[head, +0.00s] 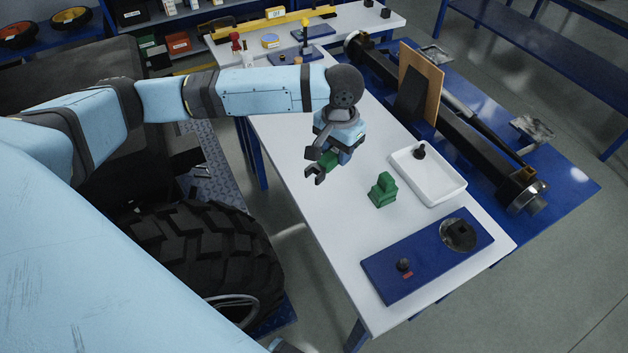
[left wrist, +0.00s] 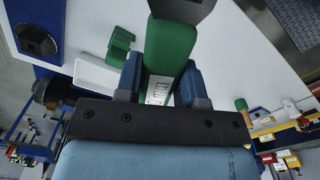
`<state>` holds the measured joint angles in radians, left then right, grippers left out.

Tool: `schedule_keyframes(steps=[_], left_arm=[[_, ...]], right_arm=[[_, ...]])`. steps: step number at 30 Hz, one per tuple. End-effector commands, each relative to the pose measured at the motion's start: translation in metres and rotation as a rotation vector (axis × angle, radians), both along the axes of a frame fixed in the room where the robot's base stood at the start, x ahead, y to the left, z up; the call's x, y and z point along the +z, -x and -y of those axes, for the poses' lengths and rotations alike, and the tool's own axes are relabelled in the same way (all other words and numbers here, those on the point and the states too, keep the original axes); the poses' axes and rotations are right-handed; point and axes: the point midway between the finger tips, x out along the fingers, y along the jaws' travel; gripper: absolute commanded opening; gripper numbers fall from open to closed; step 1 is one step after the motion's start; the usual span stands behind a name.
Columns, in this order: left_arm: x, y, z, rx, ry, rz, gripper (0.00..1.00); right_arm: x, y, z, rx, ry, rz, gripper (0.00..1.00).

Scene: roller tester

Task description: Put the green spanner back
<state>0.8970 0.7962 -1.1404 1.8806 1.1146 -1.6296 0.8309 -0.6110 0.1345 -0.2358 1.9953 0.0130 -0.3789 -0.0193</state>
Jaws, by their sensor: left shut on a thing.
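The green spanner (head: 329,164) has a green handle and a dark open-jawed head. My left gripper (head: 337,150) is shut on its handle and holds it over the white table, head pointing down and left in the head view. In the left wrist view, the spanner's green handle (left wrist: 170,45) lies between the two blue fingers of the gripper (left wrist: 160,84), its dark head at the top edge. A green stepped block (head: 382,190), perhaps a holder, stands on the table to the right, apart from the spanner. It also shows in the left wrist view (left wrist: 119,44).
A white tray (head: 448,194) with a dark knobbed part (head: 420,151) lies right of the green block. A blue board (head: 385,281) with a dark disc (head: 458,235) and a small knob lies at the near end. A large tyre (head: 205,255) stands left of the table (head: 340,235).

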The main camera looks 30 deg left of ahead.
Motion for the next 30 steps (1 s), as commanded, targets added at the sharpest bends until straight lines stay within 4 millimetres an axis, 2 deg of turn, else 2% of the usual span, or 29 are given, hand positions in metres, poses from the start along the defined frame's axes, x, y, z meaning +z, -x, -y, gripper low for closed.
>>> schedule_keyframes(steps=[5, 8, 21, 24, 30], left_arm=[[-0.01, -0.002, -0.002, 0.0, 0.001, -0.001, 0.0], [-0.026, -0.002, -0.003, 0.001, -0.001, -0.004, 0.0], [-0.138, -0.001, -0.002, 0.001, 0.0, -0.003, 0.0], [-0.154, -0.001, -0.002, 0.0, 0.0, -0.002, 0.0], [-0.168, -0.002, -0.002, 0.0, 0.001, -0.001, 0.0]], right_arm=[[-0.003, 0.0, -0.001, 0.005, -0.001, 0.003, 0.43], [-0.004, 0.001, -0.001, 0.006, 0.001, 0.001, 0.43], [-0.01, 0.004, 0.003, 0.003, 0.009, -0.01, 0.43], [-0.009, 0.003, 0.003, 0.002, 0.009, -0.008, 0.43], [-0.008, 0.003, 0.003, 0.002, 0.008, -0.005, 0.43]])
